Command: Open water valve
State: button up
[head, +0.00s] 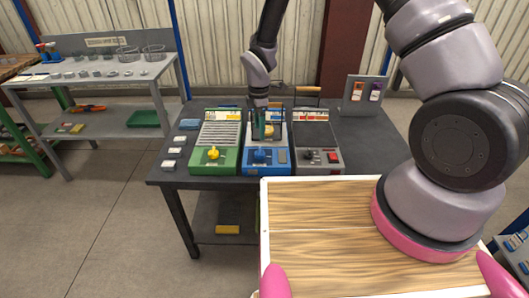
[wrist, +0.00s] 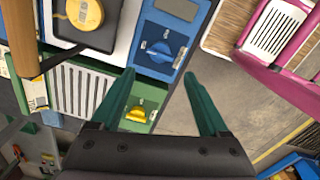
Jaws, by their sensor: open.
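A blue unit (head: 281,169) stands in the middle of the dark table, with a blue knob (head: 260,156) on its front panel. I cannot read a label naming the water valve; the blue knob also shows in the wrist view (wrist: 168,53). A green unit (head: 202,165) to its left has a white grille and a yellow knob (head: 213,153), which shows in the wrist view (wrist: 138,113) too. My gripper (wrist: 158,72) is open and empty, its teal fingers pointing down over the blue unit. The blue knob appears just beyond the fingertips, apart from them.
A dark pan (wrist: 75,38) with a yellow round piece (wrist: 85,14) lies beside the blue panel. A grey unit (head: 325,168) with a red button stands to the right. A grey shelf (head: 100,78) stands at left.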

aim_at(260, 150)
notch_tip(260, 150, down, 10)
jog(key=shift+f, duration=0.25)
dwell(0.3)
jog(key=c, duration=1.1)
